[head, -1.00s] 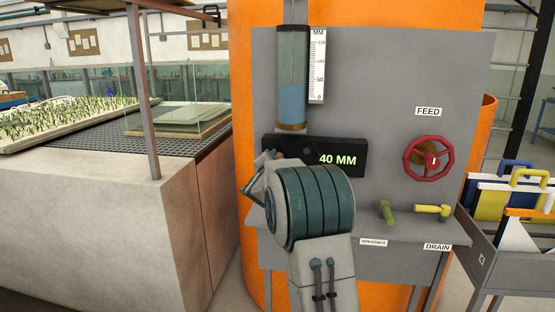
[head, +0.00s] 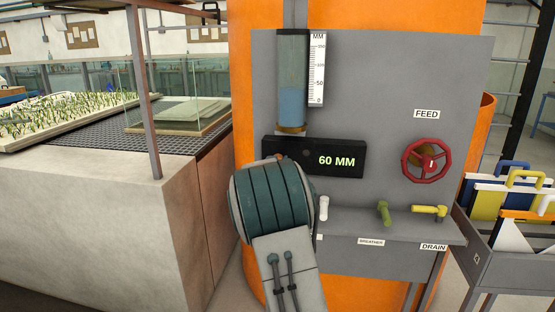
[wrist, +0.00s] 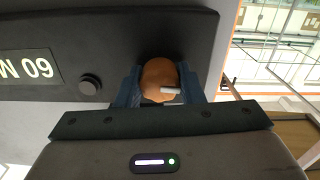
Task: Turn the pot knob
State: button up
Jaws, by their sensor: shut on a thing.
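The pot knob (wrist: 158,76) is a round orange-brown knob with a white pointer, beside the black display box (wrist: 110,30) in the wrist view. My gripper (wrist: 160,88) is shut on it, with a dark blue finger on each side. The pointer lies toward the right finger in that view. In the head view my arm covers the knob and the fingers. The display box (head: 270,150) there reads 60 MM in green.
A gauge tube with blue water (head: 292,105) stands above the display. The red FEED wheel (head: 428,161) is right. White (head: 323,207), green (head: 384,213) and yellow (head: 430,209) valve handles line the ledge. A concrete tank wall (head: 90,215) is left.

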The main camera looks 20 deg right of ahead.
jog(key=n+p, duration=0.1)
jog(key=n, duration=0.2)
jog(key=shift+n, duration=0.4)
jog(key=shift+f+n+p, duration=0.1)
jog(key=shift+n+p, duration=0.55)
jog(key=shift+n, duration=0.95)
jog(key=o, duration=1)
jog(key=shift+s, duration=0.1)
jog(key=b+v, duration=0.1)
jog(key=v, duration=1.2)
jog(key=shift+s+a+b, duration=0.25)
jog(key=shift+s+b, duration=0.05)
jog(key=shift+s, duration=0.05)
